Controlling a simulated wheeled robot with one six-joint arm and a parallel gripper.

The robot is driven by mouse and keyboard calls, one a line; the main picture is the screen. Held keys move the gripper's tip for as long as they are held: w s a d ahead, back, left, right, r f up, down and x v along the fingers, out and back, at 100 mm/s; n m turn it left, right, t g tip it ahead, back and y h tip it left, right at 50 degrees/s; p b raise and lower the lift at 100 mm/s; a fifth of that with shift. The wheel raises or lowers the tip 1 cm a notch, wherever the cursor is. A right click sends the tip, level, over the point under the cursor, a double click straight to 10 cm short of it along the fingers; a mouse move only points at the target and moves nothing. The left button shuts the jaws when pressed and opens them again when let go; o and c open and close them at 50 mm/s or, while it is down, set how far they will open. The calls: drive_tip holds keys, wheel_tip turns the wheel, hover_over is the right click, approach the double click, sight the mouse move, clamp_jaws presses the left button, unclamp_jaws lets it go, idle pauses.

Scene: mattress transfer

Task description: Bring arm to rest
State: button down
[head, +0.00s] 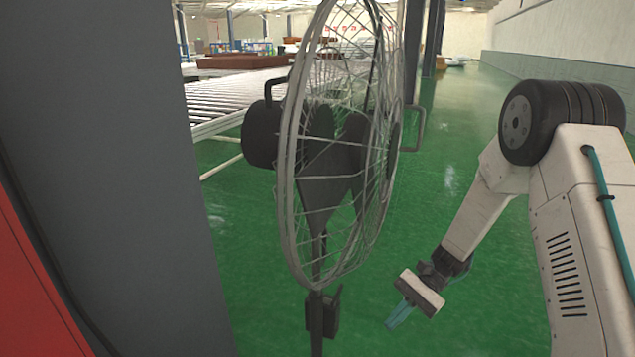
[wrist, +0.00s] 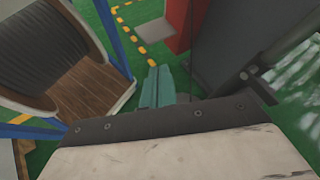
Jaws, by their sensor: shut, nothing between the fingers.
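My arm comes in from the right in the head view and reaches down and to the left, its lower part bent toward the green floor. My gripper (head: 398,315) hangs at its end, low in the picture and to the right of the fan's pole. In the wrist view the teal fingers (wrist: 157,88) lie together, with nothing visible between them. The gripper is shut and empty, and appears apart from the things around it.
A large caged pedestal fan (head: 322,190) stands just left of my arm. A dark grey pillar (head: 110,150) and a red panel (head: 32,290) fill the left. A roller conveyor (head: 230,100) lies behind. A cable spool (wrist: 62,50) shows in the wrist view. Green floor (head: 460,190) is open beyond.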

drive_tip(key=s+d+r+n+t+h, duration=0.2)
drive_tip(key=s+d+r+h, duration=0.1)
drive_tip(key=s+r, duration=0.5)
drive_tip(key=s+d+r+n+t+h, duration=0.3)
drive_tip(key=s+r+h, duration=0.1)
drive_tip(key=s+r, duration=0.4)
drive_tip(key=s+d+r+n+t+h, duration=0.2)
drive_tip(key=s+r, duration=0.6)
drive_tip(key=r, duration=0.4)
drive_tip(key=shift+s+d+n+t+h, duration=0.3)
drive_tip(key=shift+d+n+t+h, duration=0.1)
drive_tip(key=shift+n+t+h, duration=0.25)
